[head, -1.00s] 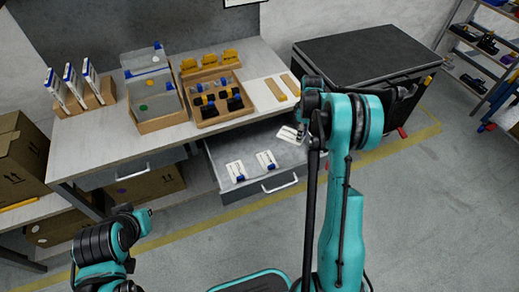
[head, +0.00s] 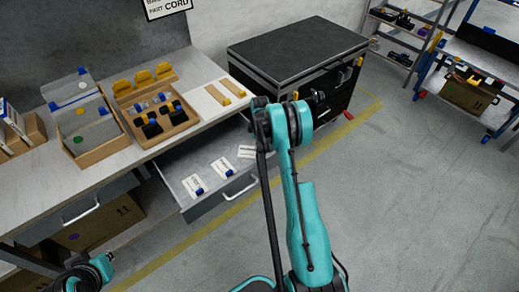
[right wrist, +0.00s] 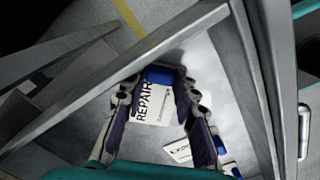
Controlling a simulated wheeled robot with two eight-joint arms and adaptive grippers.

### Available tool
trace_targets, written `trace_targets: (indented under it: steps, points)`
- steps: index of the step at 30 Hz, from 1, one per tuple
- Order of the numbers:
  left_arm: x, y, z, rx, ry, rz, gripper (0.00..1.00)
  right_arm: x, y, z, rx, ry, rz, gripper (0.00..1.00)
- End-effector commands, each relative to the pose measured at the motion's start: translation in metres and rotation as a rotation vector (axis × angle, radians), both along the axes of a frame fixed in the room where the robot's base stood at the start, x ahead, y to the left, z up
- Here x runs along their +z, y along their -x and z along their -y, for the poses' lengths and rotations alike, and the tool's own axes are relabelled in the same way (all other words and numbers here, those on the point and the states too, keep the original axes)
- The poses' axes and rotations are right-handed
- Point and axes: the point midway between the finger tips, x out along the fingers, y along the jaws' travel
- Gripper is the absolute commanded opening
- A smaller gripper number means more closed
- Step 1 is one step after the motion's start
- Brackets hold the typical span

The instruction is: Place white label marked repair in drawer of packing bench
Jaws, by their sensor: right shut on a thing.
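The white label marked REPAIR (right wrist: 150,104) has a blue tab and is held between the fingers of my right gripper (right wrist: 160,76), shut on it over the drawer. In the head view my right arm hides most of that gripper; a white label (head: 247,152) shows beside it. The grey drawer (head: 205,212) of the packing bench (head: 50,192) is pulled open. Two white labels with blue tabs, one at the left (head: 193,185) and one nearer the middle (head: 222,168), lie inside. My left gripper (head: 104,264) is low at the left, away from the drawer; its fingers are unclear.
On the bench are a wooden tray of dark and blue parts (head: 178,124), a box with grey dividers (head: 95,153) and a white board (head: 214,101). A black-topped cabinet (head: 300,48) stands right of the bench. The floor at the right is clear.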

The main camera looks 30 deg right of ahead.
Motion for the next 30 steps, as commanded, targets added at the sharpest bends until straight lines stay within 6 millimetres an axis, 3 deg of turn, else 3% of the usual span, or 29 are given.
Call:
trace_targets:
  steps: [8,9,10,21,26,30]
  points:
    - [-0.003,0.000,0.000,0.000,0.000,0.000,0.00,-0.003,0.000,0.000,0.000,0.000,0.000,0.00]
    - [-0.003,0.000,0.000,0.000,0.000,0.000,0.00,-0.003,0.000,0.000,0.000,0.000,0.000,0.33]
    - [-0.002,0.000,0.000,0.000,0.000,0.000,0.00,-0.002,0.000,0.000,0.000,0.000,0.000,0.37]
    - [0.003,0.000,0.000,0.000,0.000,0.000,0.00,0.004,0.000,0.000,0.000,0.000,0.000,0.37]
    - [0.014,0.000,0.000,0.000,0.000,0.000,0.00,0.031,0.000,0.000,0.000,0.000,0.000,0.37]
    - [0.026,0.000,0.000,0.000,0.000,0.000,0.00,0.064,0.000,0.000,0.000,0.000,0.000,0.37]
